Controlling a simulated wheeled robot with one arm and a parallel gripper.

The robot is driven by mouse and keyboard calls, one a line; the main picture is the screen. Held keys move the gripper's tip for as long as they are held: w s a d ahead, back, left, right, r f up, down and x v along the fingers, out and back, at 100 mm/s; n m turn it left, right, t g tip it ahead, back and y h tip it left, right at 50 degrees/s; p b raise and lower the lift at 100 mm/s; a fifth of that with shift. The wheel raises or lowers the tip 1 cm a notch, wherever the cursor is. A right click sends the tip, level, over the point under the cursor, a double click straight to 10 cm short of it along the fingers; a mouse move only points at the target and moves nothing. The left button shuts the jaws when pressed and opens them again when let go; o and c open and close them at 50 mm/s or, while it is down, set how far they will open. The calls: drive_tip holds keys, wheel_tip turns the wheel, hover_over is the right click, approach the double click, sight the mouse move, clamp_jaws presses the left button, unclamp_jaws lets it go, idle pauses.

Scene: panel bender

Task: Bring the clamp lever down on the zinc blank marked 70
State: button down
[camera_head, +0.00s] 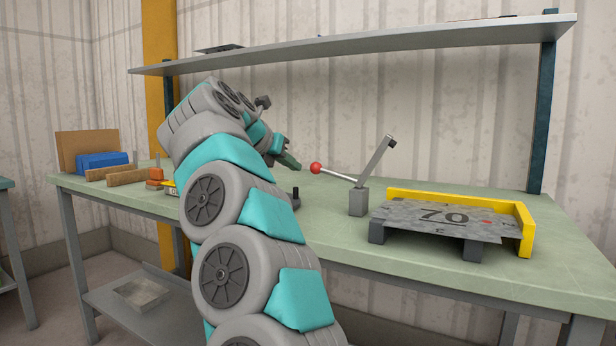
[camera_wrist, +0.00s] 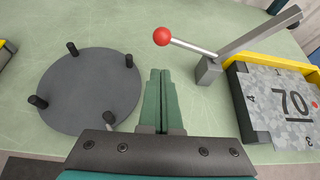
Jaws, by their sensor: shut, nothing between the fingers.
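The zinc blank marked 70 (camera_head: 447,218) lies on dark supports inside a yellow corner stop (camera_head: 527,231) at the bench's right. It also shows at the right of the wrist view (camera_wrist: 284,102). The clamp lever (camera_head: 337,173) stands on a grey post left of the blank. Its red ball knob (camera_head: 315,168) points left, away from the blank, and its grey arm (camera_head: 376,155) slants up to the right. In the wrist view the knob (camera_wrist: 162,36) is ahead of my gripper (camera_wrist: 159,74). My gripper is shut and empty, apart from the knob.
A dark round plate with upright pegs (camera_wrist: 90,90) lies left of my gripper in the wrist view. Blue and brown blocks (camera_head: 102,160) stand at the bench's left end. A shelf (camera_head: 370,41) runs above the bench (camera_head: 400,267). Bare bench top surrounds the lever post.

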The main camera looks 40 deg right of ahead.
drive_tip(key=p+x, duration=0.1)
drive_tip(key=x, duration=0.9)
drive_tip(key=shift+r+b, duration=0.2)
drive_tip(key=shift+b, duration=0.15)
drive_tip(key=shift+r+t, duration=0.25)
drive_tip(key=shift+t, duration=0.05)
